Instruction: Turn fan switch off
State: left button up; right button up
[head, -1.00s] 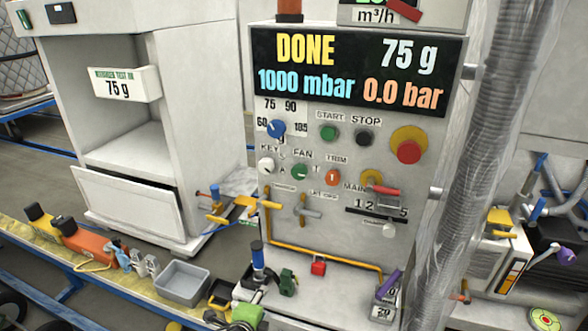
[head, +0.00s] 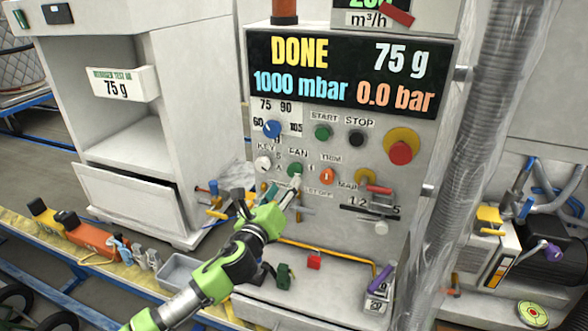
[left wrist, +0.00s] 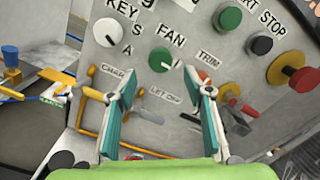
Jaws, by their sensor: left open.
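The fan switch is a round green knob (head: 295,169) under the FAN label on the grey control panel (head: 330,255). In the left wrist view the green knob (left wrist: 161,60) shows a white pointer line aimed to the lower right. My left gripper (head: 294,188) is just below the knob in the head view. In the left wrist view my left gripper (left wrist: 168,90) is open, its two teal-padded fingers wide apart. The knob appears beyond and between the fingertips, apart from them. My right gripper is not in view.
The white KEY knob (head: 263,164) is left of the fan knob and the orange TRIM knob (head: 327,176) is right. Green START (head: 322,132) and black STOP (head: 357,138) buttons sit above. Yellow-handled valves (left wrist: 95,95) lie below the knob. A red padlock (head: 314,262) is on the ledge.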

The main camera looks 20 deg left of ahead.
aim_at(293, 172)
pick_arm(q)
jog(key=w, duration=0.9)
jog(key=shift+d+p, duration=0.2)
jog(key=shift+p, duration=0.1)
jog(key=c, duration=1.1)
